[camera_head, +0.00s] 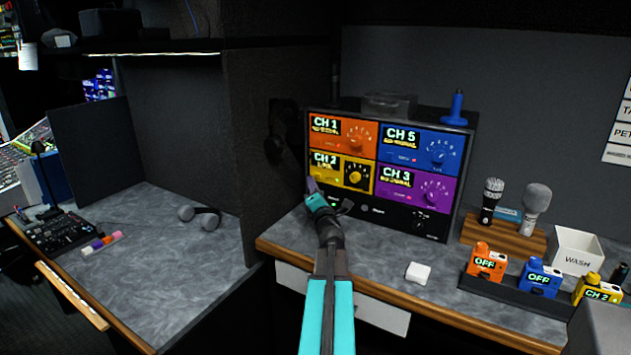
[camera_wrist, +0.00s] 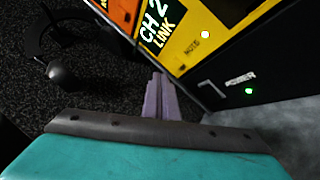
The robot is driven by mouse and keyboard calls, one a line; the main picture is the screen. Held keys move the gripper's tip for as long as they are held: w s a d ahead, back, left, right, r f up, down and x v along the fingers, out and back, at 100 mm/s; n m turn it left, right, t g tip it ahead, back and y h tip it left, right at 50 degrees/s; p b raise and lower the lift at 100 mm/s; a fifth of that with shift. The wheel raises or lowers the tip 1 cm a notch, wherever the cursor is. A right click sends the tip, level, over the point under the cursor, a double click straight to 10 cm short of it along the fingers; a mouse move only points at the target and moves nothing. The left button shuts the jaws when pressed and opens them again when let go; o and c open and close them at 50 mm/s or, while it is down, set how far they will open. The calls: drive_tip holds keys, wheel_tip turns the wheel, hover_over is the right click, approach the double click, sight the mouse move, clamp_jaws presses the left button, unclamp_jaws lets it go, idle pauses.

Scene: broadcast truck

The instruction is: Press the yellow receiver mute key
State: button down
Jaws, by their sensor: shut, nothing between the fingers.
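The yellow receiver (camera_head: 340,179) is the lower left panel of the rack, and its display reads CH 2. In the wrist view its yellow face (camera_wrist: 181,22) fills the upper middle, with CH 2 LINK on the display. I cannot clearly make out the mute key itself. My gripper (camera_head: 311,186) is at the rack's lower left edge, close to the yellow panel. In the wrist view its purple fingers (camera_wrist: 158,84) are together and empty, just left of the panel; contact cannot be told.
Orange (camera_head: 343,136), blue (camera_head: 422,148) and purple (camera_head: 417,186) receivers share the rack. A green-lit POWER lamp (camera_wrist: 249,91) is below the yellow panel. Microphones, a WASH box (camera_head: 577,250) and bodypacks stand right. Headphones (camera_wrist: 62,72) hang left of the rack. The grey counter is mostly clear.

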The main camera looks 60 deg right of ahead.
drive_tip(key=a+b, duration=0.2)
drive_tip(key=a, duration=0.2)
drive_tip(key=shift+a, duration=0.35)
idle(0.5)
drive_tip(key=shift+r, duration=0.15)
